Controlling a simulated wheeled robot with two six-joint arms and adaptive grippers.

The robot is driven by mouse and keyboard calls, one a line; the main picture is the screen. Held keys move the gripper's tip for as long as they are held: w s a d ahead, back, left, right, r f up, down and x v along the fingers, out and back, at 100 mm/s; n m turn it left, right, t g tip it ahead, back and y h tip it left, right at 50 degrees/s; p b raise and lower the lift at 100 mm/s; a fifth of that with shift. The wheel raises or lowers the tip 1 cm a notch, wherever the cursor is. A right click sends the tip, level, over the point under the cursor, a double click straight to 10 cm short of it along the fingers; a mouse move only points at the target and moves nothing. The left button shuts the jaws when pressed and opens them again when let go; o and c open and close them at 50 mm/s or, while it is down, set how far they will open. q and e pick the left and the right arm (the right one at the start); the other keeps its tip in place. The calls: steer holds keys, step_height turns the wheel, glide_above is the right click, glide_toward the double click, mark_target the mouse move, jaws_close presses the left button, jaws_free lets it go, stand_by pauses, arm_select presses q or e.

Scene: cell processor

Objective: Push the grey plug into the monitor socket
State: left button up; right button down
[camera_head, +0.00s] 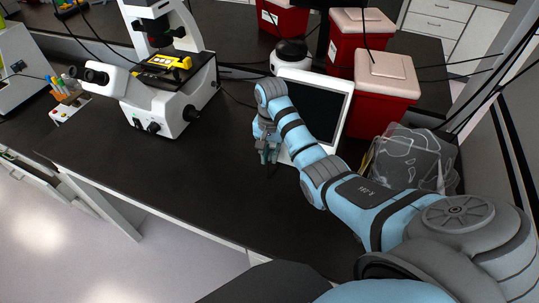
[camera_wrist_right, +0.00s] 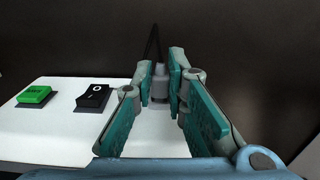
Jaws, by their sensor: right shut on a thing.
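The monitor (camera_head: 352,118) stands on the dark bench, a white frame around a dark screen, partly covered by my right arm. My right gripper (camera_head: 268,156) is low at the monitor's left front. In the right wrist view, my right gripper (camera_wrist_right: 160,84) has its teal fingers shut on the grey plug (camera_wrist_right: 159,90), with a dark cable rising behind it. A white panel (camera_wrist_right: 60,140) lies below and left of the fingers. I cannot make out the socket, or whether the plug touches the panel. My left gripper is not in view.
The panel carries a green button (camera_wrist_right: 34,95) and a black rocker switch (camera_wrist_right: 93,97). A microscope (camera_head: 165,95) stands at left. Red bins (camera_head: 378,105) with pale lids and a clear bag (camera_head: 408,158) are to the right. The front bench (camera_head: 190,165) is clear.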

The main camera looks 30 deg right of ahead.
steer(key=c, duration=1.5)
jaws_free()
steer(key=shift+c, duration=0.2)
